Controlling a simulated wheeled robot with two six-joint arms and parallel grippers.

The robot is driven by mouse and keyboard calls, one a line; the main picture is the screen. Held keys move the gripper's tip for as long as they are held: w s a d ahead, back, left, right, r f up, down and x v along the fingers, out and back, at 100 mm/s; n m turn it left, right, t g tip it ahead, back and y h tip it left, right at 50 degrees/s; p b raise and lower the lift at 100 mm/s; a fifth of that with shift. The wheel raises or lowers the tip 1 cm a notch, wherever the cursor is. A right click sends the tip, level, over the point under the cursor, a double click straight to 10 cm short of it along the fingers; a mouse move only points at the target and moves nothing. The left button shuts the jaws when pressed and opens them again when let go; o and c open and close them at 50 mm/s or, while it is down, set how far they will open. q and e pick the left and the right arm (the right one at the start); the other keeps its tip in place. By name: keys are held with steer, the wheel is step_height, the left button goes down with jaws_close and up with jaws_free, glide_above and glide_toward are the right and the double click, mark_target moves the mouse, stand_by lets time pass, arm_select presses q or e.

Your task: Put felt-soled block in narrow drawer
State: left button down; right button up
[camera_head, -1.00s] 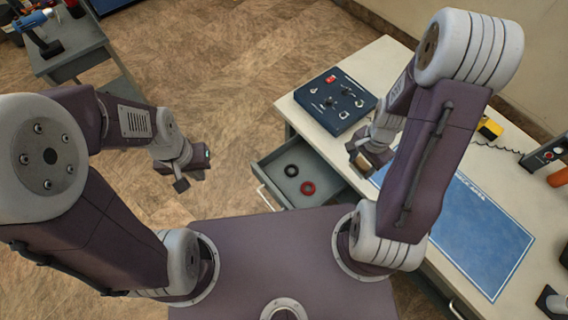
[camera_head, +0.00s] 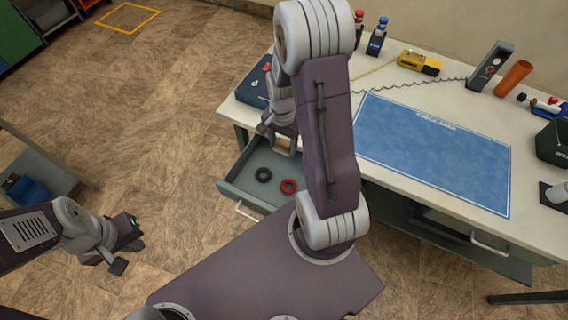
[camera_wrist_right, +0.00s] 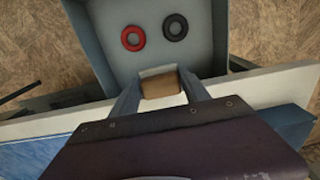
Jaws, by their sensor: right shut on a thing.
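A brown block (camera_wrist_right: 161,84) is held between the two fingers of my right gripper (camera_wrist_right: 158,94). Its underside is hidden, so I cannot tell whether it has felt. In the head view my right gripper (camera_head: 283,145) is over the back part of a narrow grey drawer (camera_head: 243,196), partly hidden by my arm. The drawer is pulled open at the desk's left end. It also shows in the wrist view (camera_wrist_right: 180,55), ahead of the block. My left gripper (camera_head: 127,256) is open and empty over the floor at lower left.
A black ring (camera_head: 264,175) and a red ring (camera_head: 288,186) lie in the drawer. A dark blue panel (camera_head: 252,92) stands on the desktop near its left end. A blue mat (camera_head: 435,150) covers the desk's middle. A wider drawer (camera_head: 440,233) is at the right.

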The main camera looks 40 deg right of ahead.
steer(key=b, duration=0.1)
glide_above(284, 168)
step_height(284, 168, down, 8)
steer(key=shift+w+a+f, duration=0.1)
step_height(284, 168, down, 4)
steer(key=shift+r+b, duration=0.1)
steer(key=shift+b, duration=0.3)
steer(key=shift+f, duration=0.2)
steer(key=shift+f, duration=0.2)
steer(key=o, duration=1.3)
steer(key=shift+o, duration=0.2)
steer(key=shift+r, duration=0.1)
